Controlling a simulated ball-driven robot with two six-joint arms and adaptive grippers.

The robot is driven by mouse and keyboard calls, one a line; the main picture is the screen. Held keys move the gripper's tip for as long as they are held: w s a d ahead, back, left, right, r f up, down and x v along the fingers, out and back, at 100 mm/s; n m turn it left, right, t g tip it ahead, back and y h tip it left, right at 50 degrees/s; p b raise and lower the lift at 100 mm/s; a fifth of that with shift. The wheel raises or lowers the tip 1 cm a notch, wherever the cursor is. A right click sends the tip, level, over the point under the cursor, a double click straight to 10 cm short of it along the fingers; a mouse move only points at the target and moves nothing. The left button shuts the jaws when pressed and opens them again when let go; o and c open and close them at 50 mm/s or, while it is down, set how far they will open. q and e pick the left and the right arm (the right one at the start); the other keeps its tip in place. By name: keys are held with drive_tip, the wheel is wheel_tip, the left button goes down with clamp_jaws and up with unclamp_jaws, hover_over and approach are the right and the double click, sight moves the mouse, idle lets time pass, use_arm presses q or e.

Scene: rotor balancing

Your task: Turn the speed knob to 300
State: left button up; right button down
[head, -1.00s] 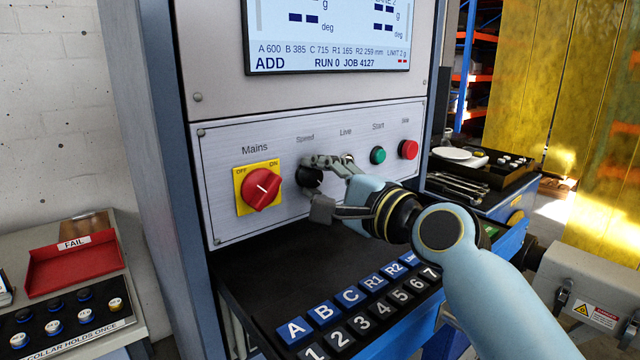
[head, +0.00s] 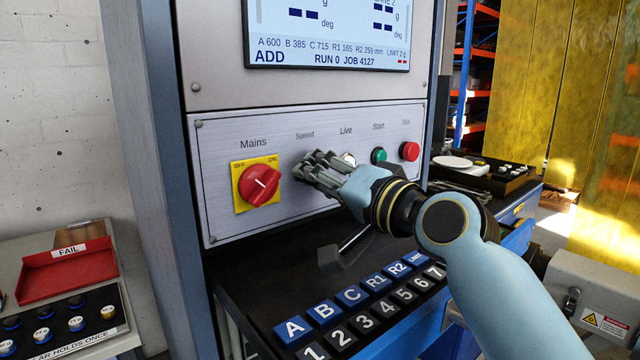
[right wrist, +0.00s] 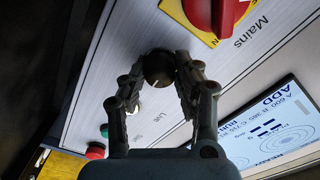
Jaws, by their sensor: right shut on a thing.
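The speed knob (right wrist: 158,70) is a small black round knob with a light pointer mark, seen in the right wrist view between my fingertips. In the head view my fingers cover it, just under the "Speed" label (head: 305,135). My right gripper (head: 312,168) is at the panel, shut on the knob with one finger on each side; it also shows in the right wrist view (right wrist: 160,78). The scale numbers around the knob cannot be read. My left gripper is not in view.
The red mains switch (head: 261,185) on its yellow plate is close left of my fingers. The Live lamp (head: 348,159), green start button (head: 379,156) and red button (head: 408,151) are to the right. The screen (head: 328,35) reads ADD. A black shelf with lettered keys (head: 352,297) juts out below.

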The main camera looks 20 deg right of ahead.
drive_tip(key=shift+f+n, duration=0.15)
drive_tip(key=shift+n, duration=0.45)
drive_tip(key=c, duration=1)
unclamp_jaws()
drive_tip(key=shift+o, duration=0.2)
drive_tip(key=v, duration=1.2)
